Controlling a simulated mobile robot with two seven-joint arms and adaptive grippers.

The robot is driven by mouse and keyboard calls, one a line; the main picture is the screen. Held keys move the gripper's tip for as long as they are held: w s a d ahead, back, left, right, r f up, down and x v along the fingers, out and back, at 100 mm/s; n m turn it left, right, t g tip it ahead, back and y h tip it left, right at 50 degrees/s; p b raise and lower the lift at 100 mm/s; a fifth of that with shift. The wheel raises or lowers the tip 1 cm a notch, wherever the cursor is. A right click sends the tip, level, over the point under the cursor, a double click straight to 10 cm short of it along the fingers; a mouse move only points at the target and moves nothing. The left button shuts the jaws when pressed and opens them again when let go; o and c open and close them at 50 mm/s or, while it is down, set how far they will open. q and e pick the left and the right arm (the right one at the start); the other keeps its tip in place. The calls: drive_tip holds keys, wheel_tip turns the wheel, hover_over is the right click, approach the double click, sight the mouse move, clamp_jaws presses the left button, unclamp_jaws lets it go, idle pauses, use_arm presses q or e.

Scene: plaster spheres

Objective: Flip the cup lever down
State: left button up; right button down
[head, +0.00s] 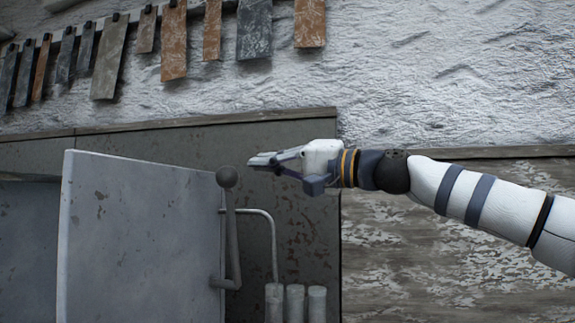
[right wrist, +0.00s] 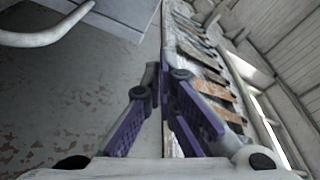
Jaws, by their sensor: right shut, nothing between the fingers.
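A dark grey lever (head: 233,240) with a round ball knob (head: 227,177) stands upright at the right edge of a large pale grey box (head: 140,240). Several short pale cylinders (head: 295,303), perhaps the cups, stand at the bottom below a thin bent pipe (head: 273,240). My right gripper (head: 254,161) comes in from the right, its fingertips just right of and slightly above the knob, with a small gap in the picture. It is shut and empty; it also shows in the right wrist view (right wrist: 161,85). My left gripper is not in view.
A pale curved rod (right wrist: 40,37) shows at the upper left of the right wrist view; I cannot tell which part it is. A worn dark panel (head: 305,220) stands behind the lever. Several hanging plates (head: 174,42) line the rough white wall above.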

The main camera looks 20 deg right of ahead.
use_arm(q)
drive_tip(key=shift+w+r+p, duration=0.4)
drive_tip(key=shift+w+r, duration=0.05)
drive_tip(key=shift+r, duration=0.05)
use_arm(e)
drive_tip(key=a, duration=0.1)
drive_tip(key=s+a+f, duration=0.1)
drive_tip(key=a, duration=0.1)
drive_tip(key=shift+s+a+f, duration=0.1)
drive_tip(key=shift+s+f, duration=0.1)
drive_tip(key=shift+f, duration=0.05)
